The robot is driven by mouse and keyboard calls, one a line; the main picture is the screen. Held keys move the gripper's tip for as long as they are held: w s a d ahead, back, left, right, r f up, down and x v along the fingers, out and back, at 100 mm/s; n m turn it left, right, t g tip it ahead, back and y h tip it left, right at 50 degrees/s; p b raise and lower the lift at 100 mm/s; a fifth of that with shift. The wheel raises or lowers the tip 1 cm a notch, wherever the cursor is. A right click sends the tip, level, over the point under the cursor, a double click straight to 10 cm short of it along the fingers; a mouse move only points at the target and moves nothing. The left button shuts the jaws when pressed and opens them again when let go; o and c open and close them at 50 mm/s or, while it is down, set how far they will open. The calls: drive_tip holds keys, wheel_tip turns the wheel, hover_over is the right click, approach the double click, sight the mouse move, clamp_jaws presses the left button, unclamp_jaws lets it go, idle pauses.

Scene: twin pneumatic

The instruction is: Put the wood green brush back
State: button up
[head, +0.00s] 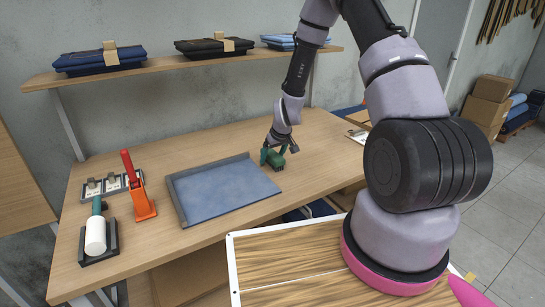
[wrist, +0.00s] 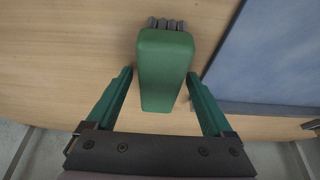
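The green brush (wrist: 165,70) lies on the wooden workbench, with dark grey bristle tufts at its far end in the wrist view. It also shows in the head view (head: 275,161), just right of the blue panel, partly hidden by my gripper. My gripper (head: 274,152) is directly over the brush. In the wrist view its two green fingers (wrist: 159,75) stand open on either side of the brush, with a visible gap on each side. The brush's usual place cannot be identified with certainty.
The workbench (head: 150,255) holds a blue panel with a raised grey edge (head: 177,204), an orange stand with a red handle (head: 141,198), a white-headed tool (head: 96,236) in a dark holder and a grey rack (head: 105,187). A shelf (head: 160,71) with folded jeans is above.

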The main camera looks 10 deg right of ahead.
drive_tip(key=s+d+r+m, duration=0.1)
drive_tip(key=s+r, duration=0.3)
drive_tip(key=r, duration=0.7)
drive_tip(key=s+d+r+m+t, duration=0.15)
drive_tip(key=s+r, duration=0.25)
drive_tip(key=r, duration=0.6)
drive_tip(key=s+d+r+m, duration=0.15)
drive_tip(key=s+r, duration=0.25)
drive_tip(key=r, duration=0.7)
drive_tip(key=s+d+r+m, duration=0.1)
drive_tip(key=s+r+m, duration=0.1)
drive_tip(key=s+r, duration=0.4)
drive_tip(key=s+r+m, duration=0.1)
drive_tip(key=s+r, duration=0.5)
drive_tip(key=s, duration=0.6)
drive_tip(key=shift+d+m+t+y, duration=0.3)
drive_tip(key=shift+d+m+t, duration=0.1)
drive_tip(key=shift+t, duration=0.05)
